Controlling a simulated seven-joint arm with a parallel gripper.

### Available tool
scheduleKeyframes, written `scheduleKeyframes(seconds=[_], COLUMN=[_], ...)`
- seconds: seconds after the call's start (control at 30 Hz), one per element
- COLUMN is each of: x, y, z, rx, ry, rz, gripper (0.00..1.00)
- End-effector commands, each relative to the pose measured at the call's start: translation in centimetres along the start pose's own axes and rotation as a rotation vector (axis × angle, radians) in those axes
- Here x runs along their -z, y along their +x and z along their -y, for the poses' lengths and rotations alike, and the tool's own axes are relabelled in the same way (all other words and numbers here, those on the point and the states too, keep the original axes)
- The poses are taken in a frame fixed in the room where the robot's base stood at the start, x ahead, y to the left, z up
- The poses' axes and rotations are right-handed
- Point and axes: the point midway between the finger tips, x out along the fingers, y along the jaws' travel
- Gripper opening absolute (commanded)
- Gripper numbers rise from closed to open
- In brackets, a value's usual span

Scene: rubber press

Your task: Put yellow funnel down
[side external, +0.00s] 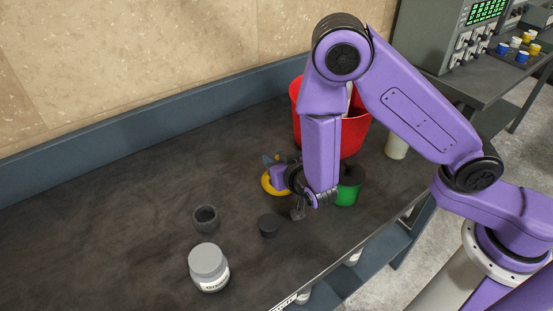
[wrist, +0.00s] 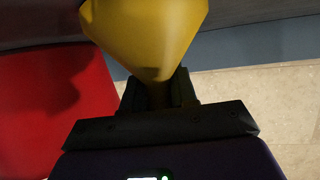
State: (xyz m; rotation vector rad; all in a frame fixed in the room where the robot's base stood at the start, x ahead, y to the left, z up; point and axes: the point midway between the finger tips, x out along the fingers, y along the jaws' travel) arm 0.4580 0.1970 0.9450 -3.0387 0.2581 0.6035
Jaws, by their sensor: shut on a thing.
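The yellow funnel (side external: 268,184) shows in the side view just left of my wrist, low over the dark worktop; my gripper hides part of it. I cannot tell whether it touches the worktop. In the wrist view the yellow funnel (wrist: 145,35) fills the top middle, its narrowing end toward my jaws. My gripper (side external: 276,162) is shut on the funnel, and in the wrist view the dark jaws (wrist: 158,92) close at its near end.
A red bucket (side external: 362,136) stands behind my arm, with a green container (side external: 348,190) in front of it. A small dark cup (side external: 206,220), a black piece (side external: 269,225) and a grey-lidded jar (side external: 208,266) stand at the front. The worktop's left side is clear.

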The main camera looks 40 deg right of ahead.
Motion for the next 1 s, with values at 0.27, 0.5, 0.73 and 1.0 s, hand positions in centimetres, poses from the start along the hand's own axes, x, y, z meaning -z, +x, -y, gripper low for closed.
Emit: scheduleKeyframes(seconds=[0.27, 0.5, 0.73, 1.0], x=[-0.1, -0.3, -0.3, -0.1], y=[0.0, 0.1, 0.1, -1.7], z=[0.0, 0.0, 0.0, 0.1], rx=[0.001, 0.000, 0.000, 0.004], ry=[0.000, -0.001, -0.001, -0.003], rz=[0.000, 0.000, 0.000, 0.001], gripper=[0.00, 0.53, 0.53, 0.53])
